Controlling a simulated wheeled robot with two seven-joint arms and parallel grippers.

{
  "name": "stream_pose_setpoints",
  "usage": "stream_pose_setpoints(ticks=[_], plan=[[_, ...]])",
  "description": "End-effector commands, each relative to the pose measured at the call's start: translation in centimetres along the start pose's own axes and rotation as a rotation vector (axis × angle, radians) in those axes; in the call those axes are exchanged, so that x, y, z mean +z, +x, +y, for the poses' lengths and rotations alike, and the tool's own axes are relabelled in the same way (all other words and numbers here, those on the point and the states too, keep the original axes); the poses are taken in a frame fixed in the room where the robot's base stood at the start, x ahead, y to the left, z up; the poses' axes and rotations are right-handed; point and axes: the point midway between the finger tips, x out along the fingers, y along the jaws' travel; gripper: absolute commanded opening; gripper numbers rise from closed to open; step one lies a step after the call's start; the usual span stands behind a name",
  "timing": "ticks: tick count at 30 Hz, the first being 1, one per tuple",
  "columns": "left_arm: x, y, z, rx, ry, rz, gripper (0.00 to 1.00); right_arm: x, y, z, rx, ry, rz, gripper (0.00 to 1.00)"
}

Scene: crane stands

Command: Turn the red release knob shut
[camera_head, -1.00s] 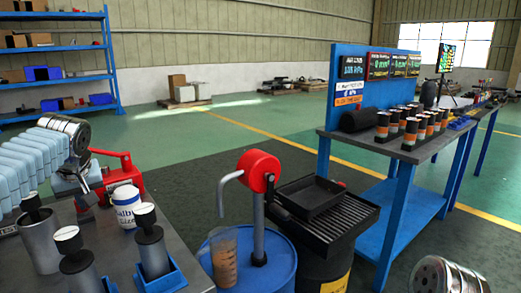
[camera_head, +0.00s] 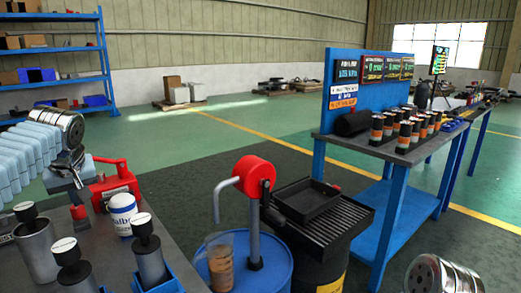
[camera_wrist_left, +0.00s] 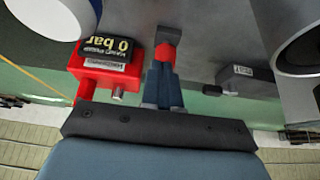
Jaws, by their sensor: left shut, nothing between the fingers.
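The red hand pump (camera_head: 112,184) stands on the grey bench in the head view. In the left wrist view the pump (camera_wrist_left: 105,68) shows a dark display reading 0 bar. A small red part with a dark end, which looks like the release knob (camera_wrist_left: 166,50), sits just past my left fingertips. My left gripper (camera_wrist_left: 163,72) is shut with nothing between its fingers; whether its tips touch the red part I cannot tell. In the head view my left gripper (camera_head: 72,176) is beside the pump, partly hidden by my wrist. My right gripper is out of view.
A white labelled tub (camera_head: 121,213) and dark-topped cylinders (camera_head: 148,248) stand close on the bench. A blue drum (camera_head: 275,268) with a red-headed pump (camera_head: 255,176) stands to the right. A black tray (camera_head: 307,200) and a blue workbench (camera_head: 390,215) lie beyond.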

Motion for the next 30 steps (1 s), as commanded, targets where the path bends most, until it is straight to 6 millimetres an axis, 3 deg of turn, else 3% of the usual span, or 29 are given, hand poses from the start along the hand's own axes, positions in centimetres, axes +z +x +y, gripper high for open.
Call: stream_pose_setpoints(ticks=[8, 19, 30], plan=[[-1.2, -2.2, 0.1, 0.0, 0.0, -0.001, 0.0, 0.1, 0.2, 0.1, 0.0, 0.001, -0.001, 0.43], [-1.3, -2.4, 0.0, 0.0, 0.002, -0.002, 0.0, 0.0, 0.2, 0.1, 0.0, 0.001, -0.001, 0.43], [-1.8, -3.0, -1.7, 0.001, 0.002, -0.002, 0.0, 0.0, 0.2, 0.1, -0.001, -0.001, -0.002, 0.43]])
